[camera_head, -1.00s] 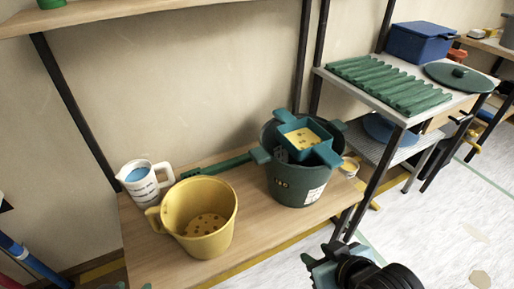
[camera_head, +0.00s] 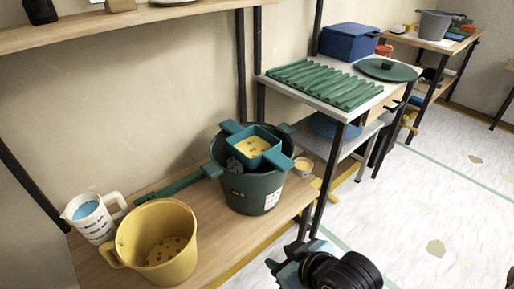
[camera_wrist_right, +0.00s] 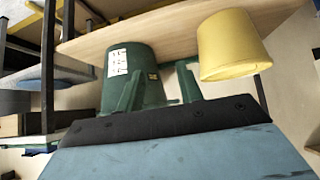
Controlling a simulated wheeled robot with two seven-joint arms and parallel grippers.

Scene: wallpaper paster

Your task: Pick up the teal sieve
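The teal sieve (camera_head: 268,158) is a square teal frame with stubby arms. It sits on the rim of a dark green bucket (camera_head: 252,192), with a yellow, dark-spotted surface inside it. A grey lump shows at its left side. My right gripper (camera_head: 288,255) is below and in front of the bucket, apart from it and the sieve. In the right wrist view its two green fingers (camera_wrist_right: 160,88) are spread, empty, with the bucket (camera_wrist_right: 116,62) beyond them. The sieve cannot be made out there. My left gripper is out of view.
A yellow bucket (camera_head: 160,240) and a white measuring jug (camera_head: 92,216) stand left on the wooden shelf (camera_head: 222,244). A long green handle (camera_head: 170,188) lies behind. A rack (camera_head: 345,116) with dark posts stands right. Open floor (camera_head: 440,210) lies at right.

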